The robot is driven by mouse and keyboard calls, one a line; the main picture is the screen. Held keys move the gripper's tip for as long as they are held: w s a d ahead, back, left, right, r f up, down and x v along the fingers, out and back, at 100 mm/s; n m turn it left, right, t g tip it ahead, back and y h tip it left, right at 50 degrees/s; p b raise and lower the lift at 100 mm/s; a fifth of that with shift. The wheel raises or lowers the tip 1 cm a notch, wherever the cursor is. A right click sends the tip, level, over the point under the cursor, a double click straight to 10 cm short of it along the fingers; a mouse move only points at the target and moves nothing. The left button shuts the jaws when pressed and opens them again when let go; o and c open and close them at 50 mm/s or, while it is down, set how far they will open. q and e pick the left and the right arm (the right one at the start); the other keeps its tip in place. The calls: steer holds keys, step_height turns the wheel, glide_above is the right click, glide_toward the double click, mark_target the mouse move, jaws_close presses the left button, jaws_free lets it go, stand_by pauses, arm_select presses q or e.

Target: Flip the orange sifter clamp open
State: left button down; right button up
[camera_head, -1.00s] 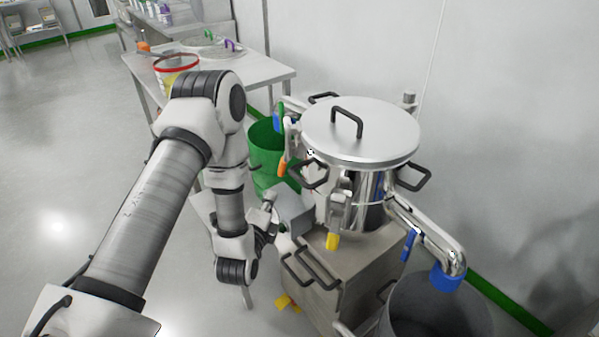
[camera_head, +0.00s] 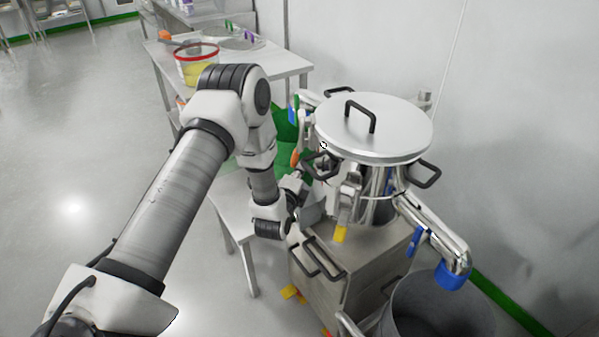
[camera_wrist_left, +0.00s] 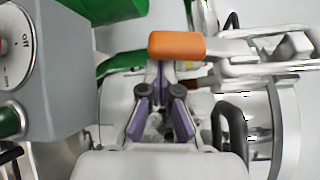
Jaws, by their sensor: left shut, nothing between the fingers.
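The orange clamp handle (camera_wrist_left: 177,45) lies across the upper middle of the left wrist view, with a metal lever running right from it. In the head view the orange handle (camera_head: 295,157) shows at the left side of the sifter (camera_head: 374,128), a steel drum with a round lid. My left gripper (camera_wrist_left: 161,72) is shut and empty, its fingertips just below the handle in the wrist view; I cannot tell whether they touch it. In the head view its wrist is left of the sifter, with the fingers largely hidden. My right gripper is in neither view.
A grey control box (camera_wrist_left: 55,70) with a dial stands close on the left in the wrist view. A steel table (camera_head: 270,62) stands behind; floor at left is clear.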

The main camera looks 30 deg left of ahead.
arm_select(q)
steer(key=shift+r, duration=0.1)
steer(key=s+a+r+m+g+p, duration=0.1)
steer(key=s+a+r+m+p, duration=0.1)
steer(key=p, duration=0.9)
steer(key=s+a+r+m+g+p, duration=0.1)
steer(key=s+a+r+m+p, duration=0.1)
steer(key=r+p, duration=0.5)
steer(key=a+m+p, duration=0.1)
steer(key=p, duration=0.4)
steer(key=shift+a+r+y, duration=0.25)
steer(key=shift+a+y, duration=0.05)
steer(key=shift+a, duration=0.1)
steer(key=shift+w+r, duration=0.15)
steer(key=shift+r, duration=0.05)
steer(key=v, duration=1.2)
steer(key=shift+f, duration=0.4)
